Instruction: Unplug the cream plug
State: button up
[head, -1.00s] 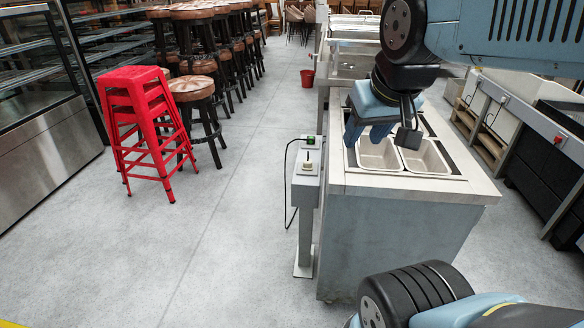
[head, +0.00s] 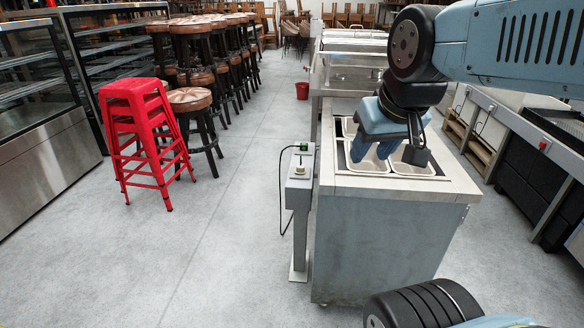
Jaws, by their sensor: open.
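The cream plug (head: 299,169) sits on the flat top of a slim grey post (head: 300,195), left of the counter. A green plug or fitting (head: 303,146) is at the far end of the same top, by a black cable (head: 281,190) that hangs in a loop on the left. My gripper (head: 362,150), with light blue fingers, is open over the pans in the counter top, to the right of the post and apart from the cream plug. Its fingers point down and somewhat left, and partly overlap in this view. I see nothing between them.
A metal counter (head: 375,240) with inset pans (head: 412,170) stands right beside the post. Red stacked stools (head: 148,135) and wooden-topped stools (head: 195,105) stand to the left. A red bucket (head: 302,90) is farther back. The floor left of the post is clear.

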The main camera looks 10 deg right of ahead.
aim_at(301, 170)
jog(key=z, duration=0.1)
jog(key=i, duration=0.95)
jog(key=u, duration=0.1)
